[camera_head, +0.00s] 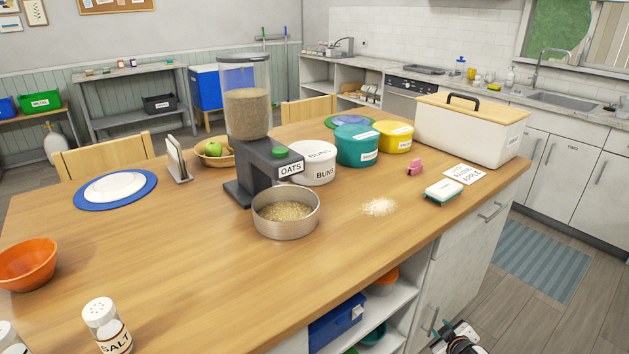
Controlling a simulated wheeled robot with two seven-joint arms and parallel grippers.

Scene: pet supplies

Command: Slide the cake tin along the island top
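A round metal tin (286,223), which looks like the cake tin, stands upright on the wooden island top (180,255). Grain fills much of its inside. It sits in front of the oats dispenser (248,125), close against its base. My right gripper (452,332) shows at the bottom edge, low beside the island's cabinet front and well away from the tin. It is partly cut off, and its finger opening is unclear. My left gripper is not in view.
A white BUNS tin (315,164), teal tin (357,146) and yellow tin (394,137) stand behind. Spilled grains (379,207), a sponge (444,193) and a pink item (416,167) lie right. An orange bowl (27,263) and salt shaker (106,325) stand left. The front middle is clear.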

